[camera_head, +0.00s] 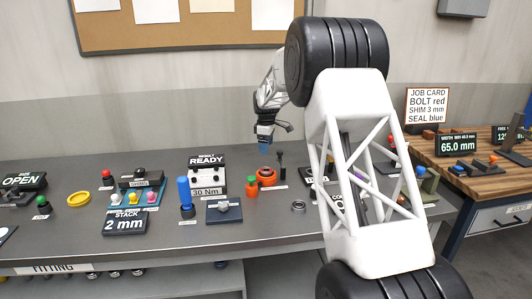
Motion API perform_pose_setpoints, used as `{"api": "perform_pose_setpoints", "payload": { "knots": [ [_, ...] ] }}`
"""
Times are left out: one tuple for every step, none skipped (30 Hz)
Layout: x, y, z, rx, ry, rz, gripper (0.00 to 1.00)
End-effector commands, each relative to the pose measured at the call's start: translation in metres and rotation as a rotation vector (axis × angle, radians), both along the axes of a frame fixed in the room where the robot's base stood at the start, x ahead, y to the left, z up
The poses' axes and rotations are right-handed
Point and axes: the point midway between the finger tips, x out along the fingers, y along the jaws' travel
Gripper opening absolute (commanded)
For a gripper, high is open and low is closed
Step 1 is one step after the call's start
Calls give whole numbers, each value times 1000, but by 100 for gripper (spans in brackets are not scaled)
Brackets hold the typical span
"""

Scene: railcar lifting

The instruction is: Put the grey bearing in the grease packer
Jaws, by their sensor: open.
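A small grey ring (298,207), which looks like the bearing, lies flat on the grey workbench (268,236) right of centre. I cannot tell for sure which device is the grease packer; an orange round device (266,177) with a dark upright lever (281,159) stands behind and left of the ring. My gripper (265,148) points down above the back of the bench, over the orange device and apart from the ring. It is open, with nothing seen in it; its fingertips are small and hard to make out.
My white arm covers the right part of the bench. A blue-handled tool (185,196), a grey block on a plate (224,209), a torque display (207,176) and a shim stack display (125,223) stand to the left. A wooden bench (480,165) is at the right.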

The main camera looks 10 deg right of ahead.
Motion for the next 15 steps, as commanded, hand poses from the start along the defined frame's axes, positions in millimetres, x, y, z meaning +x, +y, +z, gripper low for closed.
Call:
{"api": "perform_pose_setpoints", "payload": {
  "knots": [
    [0, 0, 3, 0, -1, 0, 82],
    [0, 0, 4, 0, -1, 0, 82],
    [0, 0, 5, 0, -1, 0, 82],
    [0, 0, 5, 0, -1, 0, 82],
    [0, 0, 6, 0, -1, 0, 82],
    [0, 0, 6, 0, -1, 0, 82],
    [0, 0, 6, 0, -1, 0, 82],
    [0, 0, 6, 0, -1, 0, 82],
    [0, 0, 6, 0, -1, 0, 82],
    [0, 0, 6, 0, -1, 0, 82],
    [0, 0, 6, 0, -1, 0, 82],
    [0, 0, 6, 0, -1, 0, 82],
    [0, 0, 6, 0, -1, 0, 82],
    [0, 0, 6, 0, -1, 0, 82],
    [0, 0, 6, 0, -1, 0, 82]
  ]
}}
